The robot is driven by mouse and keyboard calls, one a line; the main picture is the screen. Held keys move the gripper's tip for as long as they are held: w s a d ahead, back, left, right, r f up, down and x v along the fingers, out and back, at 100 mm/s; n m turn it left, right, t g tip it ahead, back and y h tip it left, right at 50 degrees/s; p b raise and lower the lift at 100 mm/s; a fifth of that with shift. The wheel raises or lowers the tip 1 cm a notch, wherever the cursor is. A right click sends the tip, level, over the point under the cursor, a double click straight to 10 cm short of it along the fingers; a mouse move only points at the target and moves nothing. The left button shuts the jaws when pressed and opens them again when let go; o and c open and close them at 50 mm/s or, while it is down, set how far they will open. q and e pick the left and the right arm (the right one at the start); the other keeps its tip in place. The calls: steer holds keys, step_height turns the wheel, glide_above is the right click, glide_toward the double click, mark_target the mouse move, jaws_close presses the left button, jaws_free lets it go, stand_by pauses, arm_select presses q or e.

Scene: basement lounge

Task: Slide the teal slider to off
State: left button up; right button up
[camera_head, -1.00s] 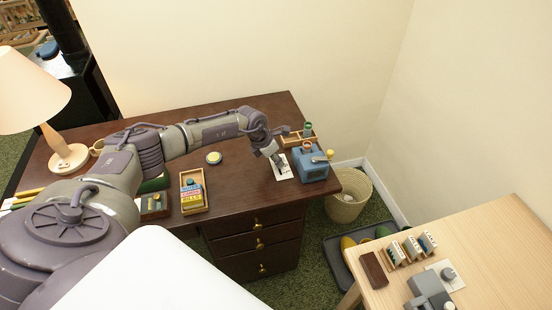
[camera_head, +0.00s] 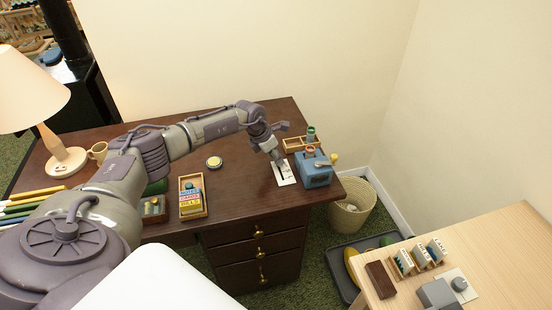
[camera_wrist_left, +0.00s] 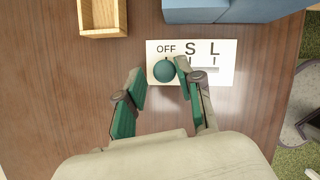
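The teal slider knob (camera_wrist_left: 164,71) is a round ball on a white card marked OFF, S and L (camera_wrist_left: 226,76). In the left wrist view the knob sits under the word OFF, at the left end of the card. My left gripper (camera_wrist_left: 160,72) is open, with its teal-padded fingers on either side of the knob. The right fingertip is close beside it; I cannot tell whether it touches. In the head view my left gripper (camera_head: 281,161) is over the card (camera_head: 284,174), hiding the knob. My right gripper is not in view.
A blue-grey box (camera_head: 315,171) stands right beside the card, with a wooden tray (camera_head: 295,143) behind. A wooden box of labelled blocks (camera_head: 193,210) lies to the left. A wicker basket (camera_head: 352,212) stands off the desk's right edge. The desk between is mostly clear.

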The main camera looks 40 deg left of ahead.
arm_select(q)
steer(key=shift+o, duration=0.9)
steer(key=v, duration=1.2)
steer(key=shift+w, duration=0.15)
